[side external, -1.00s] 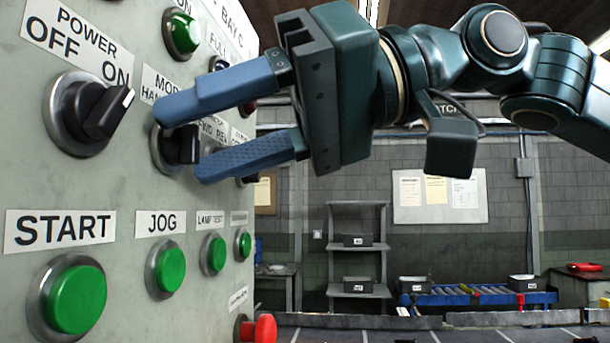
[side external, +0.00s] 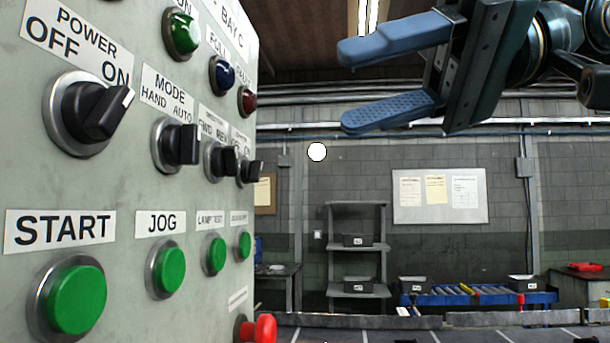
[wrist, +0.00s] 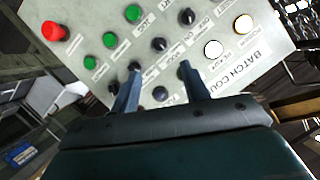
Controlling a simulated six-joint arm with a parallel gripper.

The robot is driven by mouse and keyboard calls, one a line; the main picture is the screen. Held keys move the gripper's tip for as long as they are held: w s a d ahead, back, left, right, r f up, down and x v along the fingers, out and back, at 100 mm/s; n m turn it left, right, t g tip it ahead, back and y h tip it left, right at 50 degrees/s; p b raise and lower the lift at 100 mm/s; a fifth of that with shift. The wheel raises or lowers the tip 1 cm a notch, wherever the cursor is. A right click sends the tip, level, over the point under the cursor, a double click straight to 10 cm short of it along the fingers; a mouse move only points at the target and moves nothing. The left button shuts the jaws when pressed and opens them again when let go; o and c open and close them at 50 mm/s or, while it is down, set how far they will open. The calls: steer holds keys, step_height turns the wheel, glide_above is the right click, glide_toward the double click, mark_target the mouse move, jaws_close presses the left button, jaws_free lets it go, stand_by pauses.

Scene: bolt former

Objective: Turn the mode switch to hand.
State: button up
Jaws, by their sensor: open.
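The mode switch (side external: 178,145) is a black knob on the grey-green panel, under the labels HAND at left and AUTO at right. Its white mark shows at the right side, toward AUTO. In the wrist view the mode switch (wrist: 159,44) appears beyond the fingertips. My gripper (side external: 346,88) has two blue fingers spread apart with nothing between them. It is up and to the right of the switch in the side view, well clear of the panel. The wrist view shows my gripper (wrist: 158,70) facing the panel.
The power switch (side external: 92,112) is left of the mode switch, with further black selectors (side external: 222,160) at its right. A green JOG button (side external: 166,269) is below it, and indicator lamps (side external: 183,33) are above. A red mushroom button (side external: 262,329) sticks out low down. Space before the panel is free.

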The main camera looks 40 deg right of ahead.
steer(key=w+d+f+m+h, duration=0.1)
steer(key=d+f+h, duration=0.2)
steer(key=d+f, duration=0.5)
steer(key=w+d+f+m+h, duration=0.2)
steer(key=d+f+h, duration=0.2)
steer(key=d+f, duration=0.5)
steer(key=shift+w+f+m+t+h, duration=0.15)
steer(key=shift+f+m+t+h, duration=0.2)
steer(key=shift+f, duration=1.85)
steer(key=shift+a+r, duration=0.1)
steer(key=shift+a, duration=0.05)
steer(key=shift+s+a+r+m+g+y, duration=0.35)
steer(key=shift+a+r+m+y, duration=0.6)
steer(key=shift+a+r+y, duration=1.5)
steer(key=shift+s+a+r+m+g+y, duration=0.2)
steer(key=shift+s+a+r+m+y, duration=0.5)
steer(key=shift+a+r+y, duration=1.75)
steer(key=shift+s+a+r+m+g+y, duration=0.25)
steer(key=shift+a+r+m+y, duration=1.15)
steer(key=shift+r, duration=2.05)
